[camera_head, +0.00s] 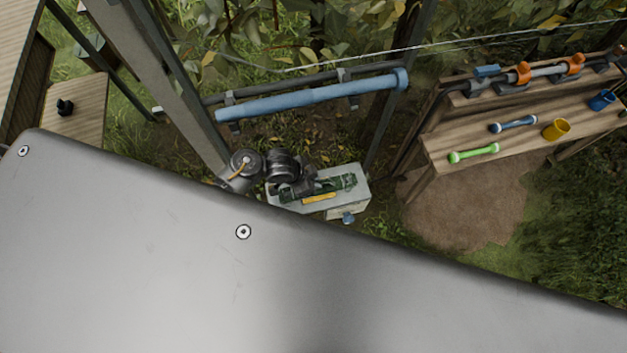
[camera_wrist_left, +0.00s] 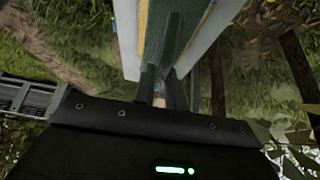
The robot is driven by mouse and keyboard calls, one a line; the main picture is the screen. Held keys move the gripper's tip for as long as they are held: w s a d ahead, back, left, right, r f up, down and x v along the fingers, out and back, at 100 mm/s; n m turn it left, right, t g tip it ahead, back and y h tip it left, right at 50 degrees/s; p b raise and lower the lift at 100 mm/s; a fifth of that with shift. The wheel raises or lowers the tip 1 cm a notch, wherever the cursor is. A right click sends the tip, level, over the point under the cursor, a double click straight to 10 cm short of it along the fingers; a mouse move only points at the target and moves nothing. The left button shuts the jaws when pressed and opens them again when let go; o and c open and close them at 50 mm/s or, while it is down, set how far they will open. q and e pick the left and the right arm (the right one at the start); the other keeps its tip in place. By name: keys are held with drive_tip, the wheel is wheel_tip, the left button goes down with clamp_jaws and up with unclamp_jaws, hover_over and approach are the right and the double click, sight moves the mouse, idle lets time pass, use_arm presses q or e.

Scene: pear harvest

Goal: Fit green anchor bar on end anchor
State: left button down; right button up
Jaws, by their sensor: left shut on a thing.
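My left gripper (camera_head: 303,186) is low beside the wooden post, over a pale grey box (camera_head: 352,203). Its fingers (camera_wrist_left: 163,78) are shut on a dark green bar (camera_head: 335,186). The bar lies over the top of the box in the head view. In the left wrist view the bar (camera_wrist_left: 166,35) runs away from the fingertips, with a yellow strip beside it. I cannot tell whether the bar touches the box. I cannot make out the end anchor for certain. My right gripper is not in view.
A blue padded bar (camera_head: 310,98) on a dark rail crosses between the posts. A thin wire (camera_head: 425,49) runs above it. At right, a wooden bench (camera_head: 445,163) carries a bright green dumbbell-shaped piece (camera_head: 474,153), a blue one (camera_head: 513,124) and cups (camera_head: 556,129).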

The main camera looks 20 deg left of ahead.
use_arm(q)
drive_tip(key=shift+f, duration=0.3)
drive_tip(key=c, duration=1.4)
unclamp_jaws()
drive_tip(key=shift+o, duration=0.2)
drive_tip(key=p+v, duration=0.3)
drive_tip(key=v, duration=0.7)
drive_tip(key=shift+s+a+r+p, duration=0.15)
drive_tip(key=shift+r+p, duration=0.2)
